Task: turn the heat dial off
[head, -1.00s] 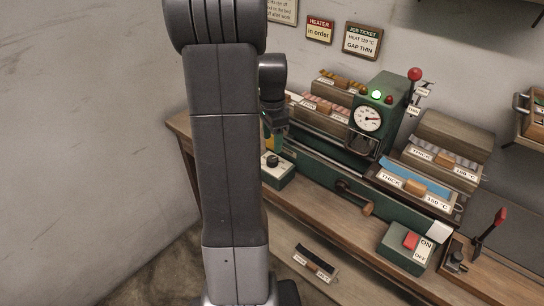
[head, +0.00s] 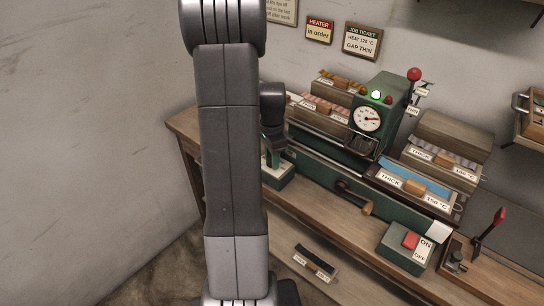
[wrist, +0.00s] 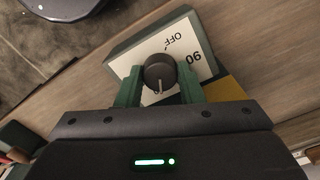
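The heat dial is a round black knob (wrist: 160,72) on a white-topped green box (wrist: 128,62). In the wrist view its white pointer line points down toward my gripper, away from the "OFF" label; a "90" label shows to the right. My gripper (wrist: 160,80) has its two green fingers on either side of the knob, very close to it. I cannot tell whether they press on it. In the head view my gripper (head: 274,158) is down at the box (head: 284,180), and the knob is hidden there.
The green machine's gauge (head: 368,119) stands to the right with a green lamp lit. The bench front (head: 310,215) is mostly clear.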

